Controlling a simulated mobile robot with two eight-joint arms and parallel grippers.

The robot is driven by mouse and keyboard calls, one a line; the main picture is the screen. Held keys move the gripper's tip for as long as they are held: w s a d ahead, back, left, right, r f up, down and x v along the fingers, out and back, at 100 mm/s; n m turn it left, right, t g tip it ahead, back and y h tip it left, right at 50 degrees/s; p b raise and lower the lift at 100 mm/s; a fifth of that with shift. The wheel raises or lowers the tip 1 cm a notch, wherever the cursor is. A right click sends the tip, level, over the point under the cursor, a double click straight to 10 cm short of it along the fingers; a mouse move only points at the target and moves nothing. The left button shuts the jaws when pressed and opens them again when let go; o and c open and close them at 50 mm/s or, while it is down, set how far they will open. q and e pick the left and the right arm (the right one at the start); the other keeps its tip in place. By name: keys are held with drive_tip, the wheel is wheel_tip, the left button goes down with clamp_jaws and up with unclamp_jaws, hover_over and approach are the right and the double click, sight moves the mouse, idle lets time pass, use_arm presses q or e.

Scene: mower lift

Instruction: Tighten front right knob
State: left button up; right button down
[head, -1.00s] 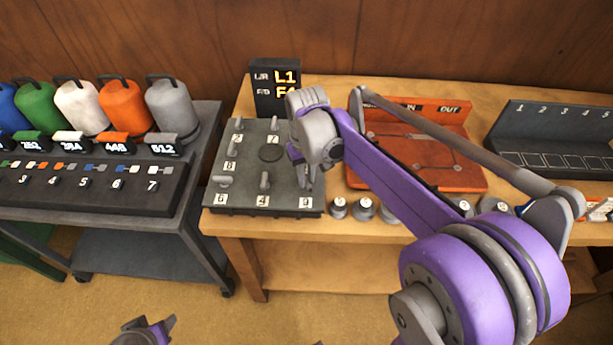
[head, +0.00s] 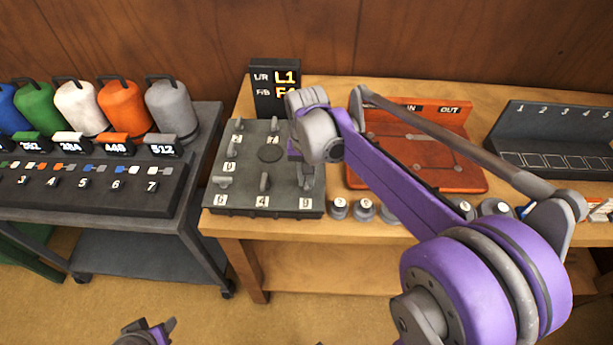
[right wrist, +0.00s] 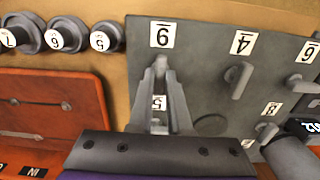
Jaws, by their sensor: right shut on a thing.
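The front right knob (head: 305,184) stands by label 9 on the dark grey plate (head: 240,200). My right gripper (head: 305,170) is over it from above. In the right wrist view, my right gripper (right wrist: 160,75) is shut on the grey knob (right wrist: 160,62) right beside label 9. The fingers hide part of the knob. The other plate knobs carry small labels, such as 4 and 6. Only part of my left gripper (head: 150,332) shows at the bottom of the head view, well away from the plate, and its jaw opening is unclear.
An orange tray (head: 410,170) and several numbered grey weights (head: 363,209) stand to the right. A cart with coloured canisters (head: 122,103) is on the left.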

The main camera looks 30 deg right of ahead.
sight(307, 181)
drive_tip(key=c, duration=0.9)
unclamp_jaws()
drive_tip(key=shift+o, duration=0.2)
drive_tip(key=shift+r, duration=0.1)
wheel_tip(307, 181, up, 11)
drive_tip(key=shift+p, duration=0.35)
drive_tip(key=s+a+f+n+t, duration=0.2)
drive_tip(key=s+a+f+n, duration=0.1)
drive_tip(key=s+f, duration=0.4)
drive_tip(key=s+a+f+n+t, duration=0.3)
drive_tip(key=s+a+f, duration=0.1)
drive_tip(key=s+f, duration=0.3)
drive_tip(key=shift+s+f, duration=0.2)
drive_tip(key=shift+s, duration=0.75)
